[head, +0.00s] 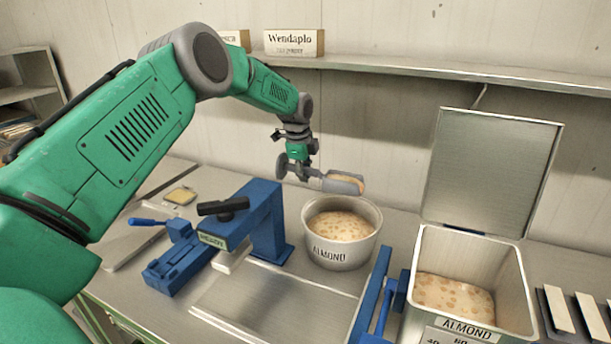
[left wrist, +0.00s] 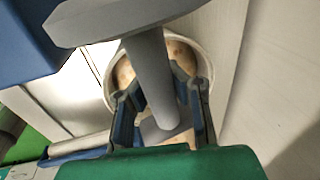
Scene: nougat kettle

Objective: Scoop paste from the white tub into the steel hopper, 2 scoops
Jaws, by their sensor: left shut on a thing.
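The round white tub (head: 341,254), labelled ALMOND, stands on the bench with pale, speckled paste (head: 341,226) inside. My left gripper (head: 300,168) is above the tub's back left rim and is shut on the handle of a grey scoop (head: 343,184). The scoop's bowl hangs above the tub, clear of it, and tan paste shows in it. In the left wrist view, my fingers (left wrist: 162,110) close around the grey scoop handle (left wrist: 150,75), with the tub behind. The steel hopper (head: 515,285), also labelled ALMOND, stands at the right and holds similar paste. My right gripper is out of view.
The hopper's lid (head: 492,172) stands open at its back. A blue clamp-like frame (head: 262,222) stands left of the tub, and a blue bar (head: 372,295) lies between tub and hopper. A steel tray (head: 270,302) is in front. A wall shelf (head: 430,72) runs behind.

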